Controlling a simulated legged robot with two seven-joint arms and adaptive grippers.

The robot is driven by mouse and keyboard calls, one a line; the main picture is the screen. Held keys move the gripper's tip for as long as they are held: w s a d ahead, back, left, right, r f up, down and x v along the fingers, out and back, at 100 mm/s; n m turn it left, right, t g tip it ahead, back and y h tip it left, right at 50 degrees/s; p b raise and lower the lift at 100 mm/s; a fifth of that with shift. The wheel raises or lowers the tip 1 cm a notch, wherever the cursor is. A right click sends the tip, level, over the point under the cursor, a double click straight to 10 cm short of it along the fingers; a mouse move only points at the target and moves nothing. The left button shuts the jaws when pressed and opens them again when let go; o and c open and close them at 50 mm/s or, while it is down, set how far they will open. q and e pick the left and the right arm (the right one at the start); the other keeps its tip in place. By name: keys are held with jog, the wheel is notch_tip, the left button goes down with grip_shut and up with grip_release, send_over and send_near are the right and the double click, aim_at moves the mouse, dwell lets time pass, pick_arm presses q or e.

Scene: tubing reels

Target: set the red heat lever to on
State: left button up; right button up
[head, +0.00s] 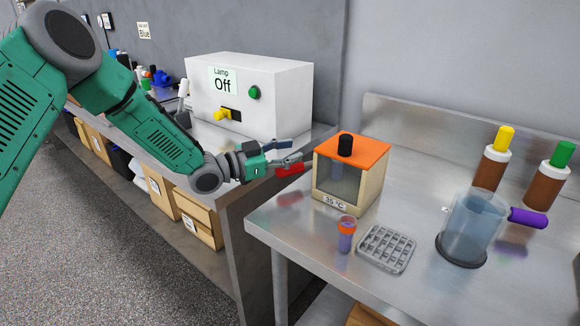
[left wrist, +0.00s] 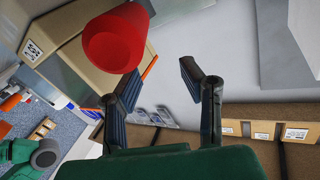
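The red heat lever (head: 289,170) projects from the left side of a small box (head: 346,190) with an orange top, a dark front window and a "35 °C" label. In the left wrist view the lever's thick red knob (left wrist: 112,42) is large, at upper left, outside the space between the fingers. My left gripper (head: 296,152) is beside the box's left side, just above the lever in the picture. Its two fingers (left wrist: 160,78) are apart with nothing between them. Whether a finger touches the knob I cannot tell. My right gripper is not in view.
A white lamp box (head: 270,85) reading "Off", with a yellow lever (head: 223,115), stands behind my left arm. On the metal table are an orange-capped vial (head: 346,236), a grey rack (head: 386,250), a beaker (head: 472,228) and two brown bottles. A gap separates the two benches.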

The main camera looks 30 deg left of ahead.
pick_arm(q)
jog(key=r, duration=0.4)
jog(key=shift+w+d+r, duration=0.1)
jog(key=shift+d, duration=0.1)
jog(key=shift+d+r, duration=0.15)
jog(key=shift+r, duration=0.2)
